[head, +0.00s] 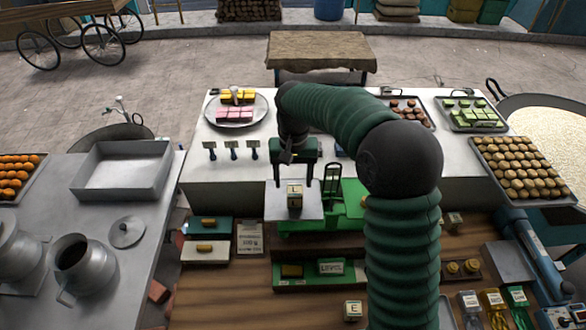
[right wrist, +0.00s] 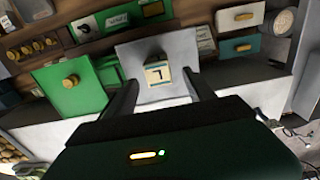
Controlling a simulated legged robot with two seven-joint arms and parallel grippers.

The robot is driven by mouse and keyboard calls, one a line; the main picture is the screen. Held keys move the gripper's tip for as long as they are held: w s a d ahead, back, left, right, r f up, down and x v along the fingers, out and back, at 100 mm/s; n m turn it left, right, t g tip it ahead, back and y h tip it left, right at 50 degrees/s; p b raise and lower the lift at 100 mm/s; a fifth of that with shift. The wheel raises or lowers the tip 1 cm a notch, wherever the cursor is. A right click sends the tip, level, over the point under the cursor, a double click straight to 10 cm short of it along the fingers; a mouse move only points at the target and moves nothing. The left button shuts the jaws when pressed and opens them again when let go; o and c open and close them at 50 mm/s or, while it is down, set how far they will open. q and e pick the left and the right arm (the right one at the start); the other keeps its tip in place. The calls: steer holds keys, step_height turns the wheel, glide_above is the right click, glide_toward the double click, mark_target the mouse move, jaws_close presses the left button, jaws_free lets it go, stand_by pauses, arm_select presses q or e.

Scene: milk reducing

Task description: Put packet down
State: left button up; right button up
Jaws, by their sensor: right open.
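A small cream packet (head: 294,196) with a dark letter on its face stands on the pale square plate (head: 272,209) of a green scale (head: 322,226). My right gripper (head: 294,184) is open, its two fingers pointing down around or just above the packet. In the right wrist view the packet (right wrist: 157,74) shows between and just beyond the open fingertips (right wrist: 163,88), with plate visible on both sides. Gaps seem to show beside it; contact cannot be told. My left gripper is not in view.
A similar packet marked E (head: 352,309) stands on the wooden counter near the front. Sweets trays (head: 236,112) and small tools (head: 232,150) lie on the white table behind. Small boxes (head: 207,250) and a paper sheet (head: 250,237) sit left of the scale. My arm hides the right-centre.

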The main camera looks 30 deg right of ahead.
mark_target(294, 191)
step_height(294, 191, up, 7)
steer(key=s+a+f+n+t, duration=0.1)
steer(key=s+a+f+n, duration=0.2)
steer(key=s+a+f, duration=0.2)
steer(key=s+a+f+n+t, duration=0.1)
steer(key=s+a+f+n, duration=0.2)
steer(key=s+a+f, duration=0.3)
steer(key=shift+s+a+f+t+b, duration=0.15)
steer(key=shift+s+f+t+b, duration=0.2)
steer(key=shift+s+f, duration=2.3)
steer(key=shift+w+a+f, duration=0.1)
steer(key=shift+a+f, duration=0.05)
steer(key=shift+a, duration=0.05)
steer(key=shift+w, duration=0.1)
steer(key=shift+d, duration=0.1)
steer(key=shift+o, duration=0.5)
